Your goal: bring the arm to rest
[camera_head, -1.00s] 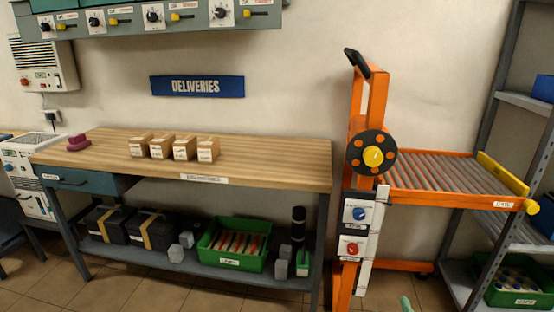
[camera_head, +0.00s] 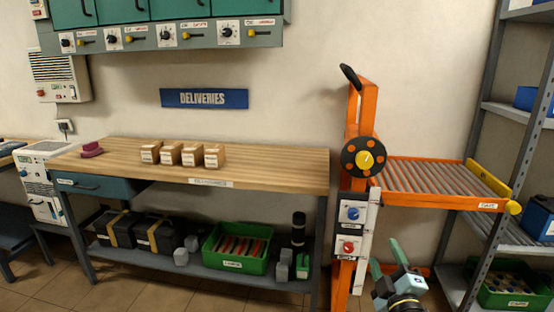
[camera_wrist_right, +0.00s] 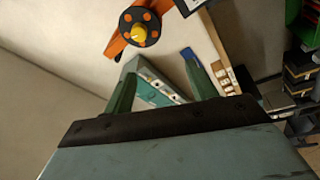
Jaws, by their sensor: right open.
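My right gripper (camera_head: 389,262) shows at the lower right in the head view, in front of the orange lift's foot. Its two green fingers are spread apart with nothing between them. In the right wrist view the same fingers (camera_wrist_right: 160,88) stand open and empty, with the wall and a teal cabinet beyond. The gripper looks apart from the lift and the bench. My left gripper does not show.
The orange roller lift (camera_head: 362,200) with its black handwheel (camera_head: 362,158) stands right of the wooden bench (camera_head: 270,165). Several small boxes (camera_head: 192,155) sit on the bench. A grey shelf rack (camera_head: 490,150) stands at the far right. Floor (camera_head: 110,290) shows in front of the bench.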

